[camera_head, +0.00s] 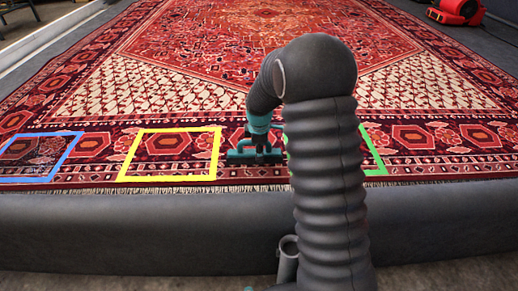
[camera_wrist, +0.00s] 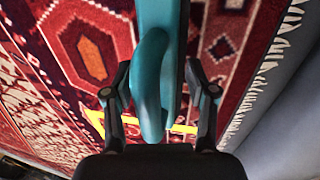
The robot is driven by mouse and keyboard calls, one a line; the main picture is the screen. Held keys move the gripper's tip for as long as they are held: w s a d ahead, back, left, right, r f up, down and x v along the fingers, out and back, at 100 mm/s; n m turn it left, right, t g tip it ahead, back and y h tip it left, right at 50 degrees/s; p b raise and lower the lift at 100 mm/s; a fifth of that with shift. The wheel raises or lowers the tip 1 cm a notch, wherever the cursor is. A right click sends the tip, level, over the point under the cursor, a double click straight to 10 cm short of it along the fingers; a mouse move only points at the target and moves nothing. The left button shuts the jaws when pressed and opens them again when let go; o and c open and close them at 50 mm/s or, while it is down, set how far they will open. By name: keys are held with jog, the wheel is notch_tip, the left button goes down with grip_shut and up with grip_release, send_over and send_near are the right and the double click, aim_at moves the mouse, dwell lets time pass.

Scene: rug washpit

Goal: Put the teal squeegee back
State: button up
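The teal squeegee (camera_head: 240,154) is at the rug's near border, between the yellow and green outlines. I cannot tell whether it touches the rug. My gripper (camera_head: 262,143) is right over it, at the end of my grey sleeved arm. In the wrist view the squeegee (camera_wrist: 152,85) runs up the middle, between the fingers of my gripper (camera_wrist: 158,68). The fingers stand apart on either side of its handle, and a narrow gap seems to show on the right. The handle hides part of the contact area.
A patterned red rug (camera_head: 265,45) covers the floor beyond a grey raised edge (camera_head: 130,225). A blue outline (camera_head: 68,157), a yellow outline (camera_head: 127,155) and a partly hidden green outline (camera_head: 375,158) mark its near border. A red machine (camera_head: 455,11) stands at the far right.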

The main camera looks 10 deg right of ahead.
jog(key=p+v, duration=0.2)
jog(key=v, duration=1)
jog(key=s+r+m+t, duration=0.1)
jog(key=s+r+m, duration=0.6)
jog(key=s+r, duration=0.6)
jog(key=s+f+m+t, duration=0.1)
jog(key=s+m, duration=0.7)
jog(key=s, duration=1.2)
jog(key=shift+s+a+f+m+t, duration=0.15)
jog(key=shift+a+m+t, duration=0.25)
jog(key=shift+t, duration=0.2)
notch_tip(320, 180, up, 7)
jog(key=p, duration=0.7)
